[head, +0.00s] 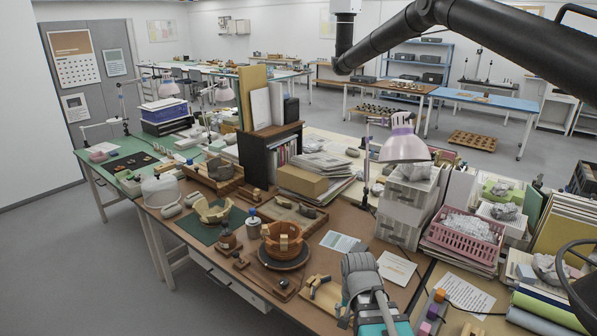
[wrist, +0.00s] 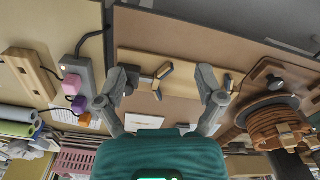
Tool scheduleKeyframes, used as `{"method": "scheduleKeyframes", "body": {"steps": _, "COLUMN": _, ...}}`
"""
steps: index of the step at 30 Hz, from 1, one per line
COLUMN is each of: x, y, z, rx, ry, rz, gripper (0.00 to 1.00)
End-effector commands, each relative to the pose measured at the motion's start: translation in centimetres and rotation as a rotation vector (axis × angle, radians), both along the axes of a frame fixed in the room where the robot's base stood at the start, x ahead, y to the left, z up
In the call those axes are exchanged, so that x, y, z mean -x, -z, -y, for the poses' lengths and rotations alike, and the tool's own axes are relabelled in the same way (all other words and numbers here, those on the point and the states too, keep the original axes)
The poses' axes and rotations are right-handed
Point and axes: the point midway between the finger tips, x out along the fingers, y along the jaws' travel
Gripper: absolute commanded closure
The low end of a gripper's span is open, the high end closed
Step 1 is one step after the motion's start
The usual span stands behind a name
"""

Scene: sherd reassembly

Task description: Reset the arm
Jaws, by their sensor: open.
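My gripper (head: 360,285) is over the front edge of the brown workbench, at the bottom of the head view. In the wrist view my gripper (wrist: 165,88) has its two grey fingers wide apart, with nothing held between them. A light wooden board with a small wooden clamp-like piece (wrist: 162,76) shows beyond the gap between the fingers. The same piece (head: 318,285) lies just left of my gripper in the head view. A reassembled orange-brown pot (head: 283,240) stands on a dark round turntable farther left. It also shows at the right of the wrist view (wrist: 275,122).
A grey power strip with pink, purple and orange plugs (wrist: 78,85) lies beside my gripper. A pink basket (head: 465,235), white drawers (head: 405,205) and a desk lamp (head: 405,145) stand behind and to the right. Clear floor (head: 110,265) lies left of the bench.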

Motion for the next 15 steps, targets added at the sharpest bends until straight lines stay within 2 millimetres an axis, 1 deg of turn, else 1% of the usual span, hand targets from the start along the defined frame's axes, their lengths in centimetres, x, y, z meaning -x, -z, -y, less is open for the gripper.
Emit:
{"method": "scheduleKeyframes", "body": {"steps": 1, "x": 0.5, "y": 0.0, "z": 0.5, "rx": 0.000, "ry": -0.055, "rz": 0.000, "gripper": 0.12}}
{"method": "scheduleKeyframes", "body": {"steps": 7, "x": 1.6, "y": 0.0, "z": 2.0, "rx": 0.000, "ry": -0.267, "rz": 0.000, "gripper": 0.12}}
{"method": "scheduleKeyframes", "body": {"steps": 11, "x": 2.0, "y": 0.0, "z": 2.5, "rx": 0.000, "ry": -0.350, "rz": 0.000, "gripper": 0.12}}
{"method": "scheduleKeyframes", "body": {"steps": 15, "x": 2.1, "y": 0.0, "z": 2.8, "rx": 0.000, "ry": -0.384, "rz": 0.000, "gripper": 0.12}}
